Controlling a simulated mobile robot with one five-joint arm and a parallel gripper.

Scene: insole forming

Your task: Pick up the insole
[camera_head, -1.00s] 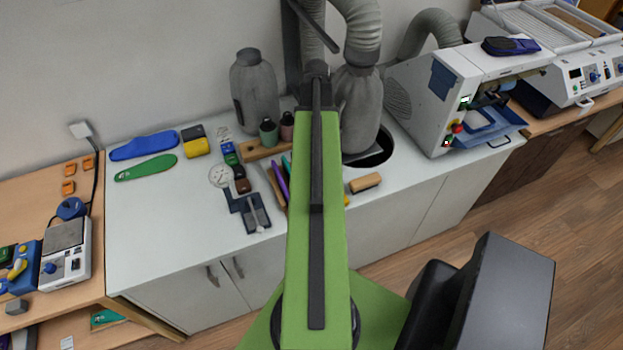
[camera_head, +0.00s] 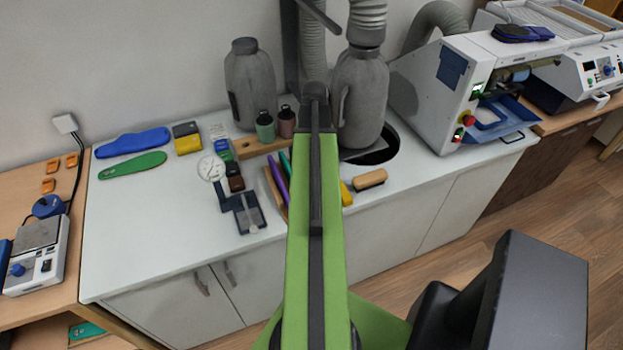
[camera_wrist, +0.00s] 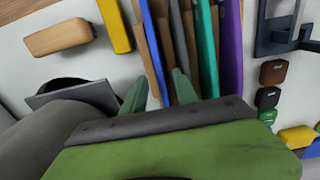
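A blue insole (camera_head: 133,142) lies flat at the back left of the white worktop, with a green insole (camera_head: 132,166) just in front of it. A dark blue pair of insoles (camera_head: 522,33) rests on top of the machine at the right. In the head view my arm hides the gripper, which is well to the right of the blue and green insoles.
Grey bottles (camera_head: 253,85) and small bottles (camera_head: 265,127) stand along the back. A dial gauge (camera_head: 211,168) and a black-and-yellow block (camera_head: 187,138) lie right of the insoles. A brush (camera_head: 370,179) lies right of my arm. The worktop's front left is clear.

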